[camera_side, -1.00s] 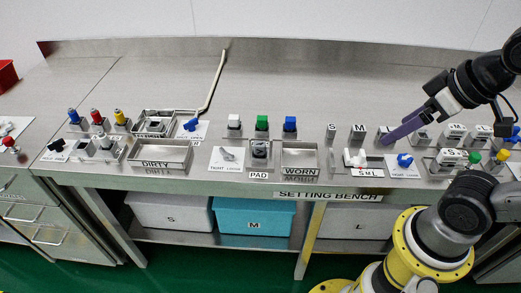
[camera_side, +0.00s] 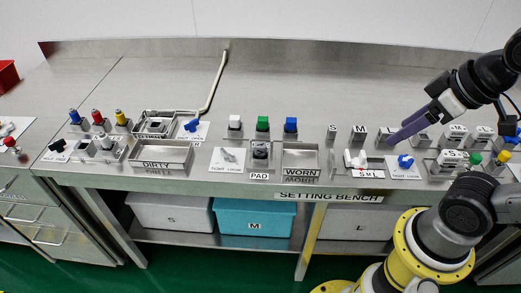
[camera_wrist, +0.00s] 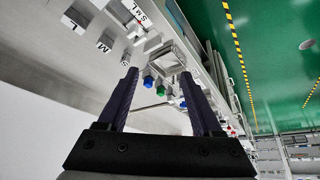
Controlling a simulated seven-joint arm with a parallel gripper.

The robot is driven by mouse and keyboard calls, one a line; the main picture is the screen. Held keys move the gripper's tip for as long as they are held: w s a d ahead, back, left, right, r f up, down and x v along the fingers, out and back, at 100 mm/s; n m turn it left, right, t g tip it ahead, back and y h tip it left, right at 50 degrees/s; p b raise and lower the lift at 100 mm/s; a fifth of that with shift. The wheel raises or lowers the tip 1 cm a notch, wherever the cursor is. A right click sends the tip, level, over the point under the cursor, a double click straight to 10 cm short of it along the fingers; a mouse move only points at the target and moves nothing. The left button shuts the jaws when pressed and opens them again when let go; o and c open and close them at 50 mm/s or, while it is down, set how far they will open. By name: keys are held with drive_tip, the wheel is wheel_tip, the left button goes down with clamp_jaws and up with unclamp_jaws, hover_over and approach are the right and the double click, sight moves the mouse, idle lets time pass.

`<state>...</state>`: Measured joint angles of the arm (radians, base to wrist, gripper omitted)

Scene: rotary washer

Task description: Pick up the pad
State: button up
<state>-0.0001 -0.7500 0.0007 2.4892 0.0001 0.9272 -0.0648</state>
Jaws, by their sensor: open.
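The pad is in the small metal holder (camera_side: 261,150) behind the PAD label (camera_side: 258,176), near the bench's front edge, left of the WORN tray. A dark round shape shows in this holder; its details are too small to tell. My gripper (camera_side: 392,141) has long purple fingers and is over the right part of the bench, by the S M L switch, well right of the pad. In the wrist view my gripper (camera_wrist: 158,74) is open, with nothing between the fingers. I cannot make out the pad in that view.
The WORN tray (camera_side: 299,169) and DIRTY tray (camera_side: 190,163) look empty. White, green (camera_side: 262,124) and blue (camera_side: 291,125) blocks stand behind the pad holder. S and M blocks (camera_side: 358,133) stand near my fingers. The rear middle of the bench is clear.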

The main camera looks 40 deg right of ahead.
drive_tip(key=w+a+r+n+g, duration=0.25)
drive_tip(key=w+r+n, duration=0.4)
drive_tip(key=w, duration=0.75)
drive_tip(key=n+g, duration=0.2)
drive_tip(key=g, duration=0.1)
hover_over(260, 144)
drive_tip(key=f, duration=1.7)
drive_tip(key=shift+s+f, duration=0.25)
drive_tip(key=shift+f, duration=0.1)
drive_tip(key=shift+w+f, duration=0.2)
drive_tip(key=shift+f, duration=2.75)
clamp_jaws()
